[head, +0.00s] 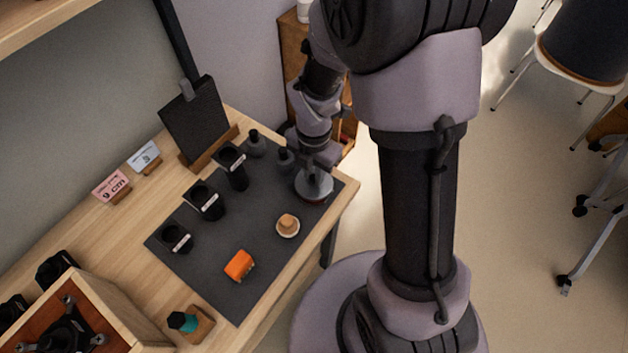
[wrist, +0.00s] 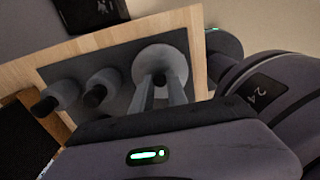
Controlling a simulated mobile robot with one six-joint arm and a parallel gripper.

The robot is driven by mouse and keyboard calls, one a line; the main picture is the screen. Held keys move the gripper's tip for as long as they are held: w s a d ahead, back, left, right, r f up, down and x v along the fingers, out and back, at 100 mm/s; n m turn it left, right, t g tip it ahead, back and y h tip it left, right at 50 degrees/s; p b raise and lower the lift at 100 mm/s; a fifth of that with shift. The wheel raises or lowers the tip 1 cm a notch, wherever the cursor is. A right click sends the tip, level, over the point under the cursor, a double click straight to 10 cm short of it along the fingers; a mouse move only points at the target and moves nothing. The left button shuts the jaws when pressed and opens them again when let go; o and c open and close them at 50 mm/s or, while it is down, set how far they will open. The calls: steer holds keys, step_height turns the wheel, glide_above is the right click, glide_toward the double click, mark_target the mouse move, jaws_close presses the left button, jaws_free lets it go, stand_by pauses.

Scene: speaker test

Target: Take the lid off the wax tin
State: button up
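The wax tin (head: 313,203) shows as a thin dark-red edge under a wide round grey lid (head: 313,190), near the far right corner of the dark mat. In the wrist view the lid (wrist: 160,52) is a pale grey disc with a small dark knob in the middle. My gripper (head: 317,168) is directly over the lid, pointing down. In the wrist view its two fingers (wrist: 159,82) stand on either side of the knob. I cannot tell whether they touch it. The tin is hidden under the lid there.
The dark mat (head: 215,255) also holds dark bottles (head: 254,145), black cups (head: 205,203), an orange block (head: 239,265) and a small tan item on a white dish (head: 288,230). A black board (head: 200,118) stands behind. The table's front edge (head: 335,215) is close to the tin.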

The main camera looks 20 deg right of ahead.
jaws_close()
